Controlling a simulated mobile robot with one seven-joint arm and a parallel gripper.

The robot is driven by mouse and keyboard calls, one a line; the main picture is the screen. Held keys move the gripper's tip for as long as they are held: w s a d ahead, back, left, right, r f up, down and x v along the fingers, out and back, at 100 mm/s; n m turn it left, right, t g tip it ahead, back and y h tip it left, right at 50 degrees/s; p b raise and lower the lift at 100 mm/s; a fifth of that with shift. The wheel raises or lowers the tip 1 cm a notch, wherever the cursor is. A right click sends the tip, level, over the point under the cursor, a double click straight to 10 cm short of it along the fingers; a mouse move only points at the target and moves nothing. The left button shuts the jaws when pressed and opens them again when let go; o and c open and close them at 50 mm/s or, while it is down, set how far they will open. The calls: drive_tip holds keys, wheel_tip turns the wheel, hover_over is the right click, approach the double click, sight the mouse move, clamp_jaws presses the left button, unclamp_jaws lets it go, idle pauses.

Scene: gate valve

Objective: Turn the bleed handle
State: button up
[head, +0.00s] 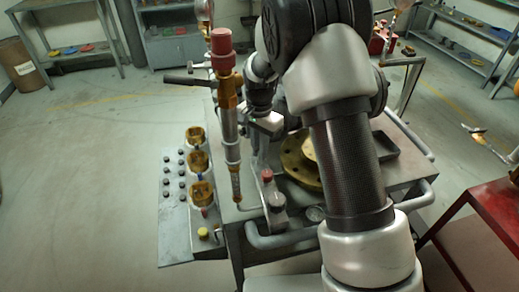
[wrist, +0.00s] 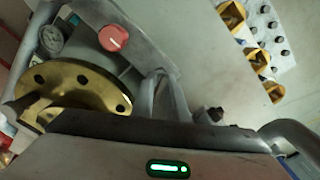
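I cannot tell for sure which part is the bleed handle. A dark lever (head: 190,79) sticks out left from the upright brass and grey valve spindle (head: 231,110), which has a red cap. A red round knob (head: 267,175) sits on a grey bar at the front of the cart; it also shows in the wrist view (wrist: 113,38). My gripper (head: 262,128) is just right of the spindle, partly hidden by my arm. In the wrist view its body with a green light fills the bottom. Grey upright parts show beyond it; whether they are its fingers is unclear.
A brass flange (head: 297,165) is on the cart, partly behind my arm; it shows in the wrist view (wrist: 85,88). A side panel (head: 180,245) carries several yellow holders and dark knobs. A red table (head: 490,225) stands right. Floor at left is clear.

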clamp_jaws()
drive_tip(key=shift+n, duration=0.3)
drive_tip(key=n, duration=0.4)
drive_tip(key=shift+p, duration=0.4)
drive_tip(key=n, duration=0.6)
drive_tip(key=shift+n+p, duration=0.4)
drive_tip(key=shift+o, duration=2)
unclamp_jaws()
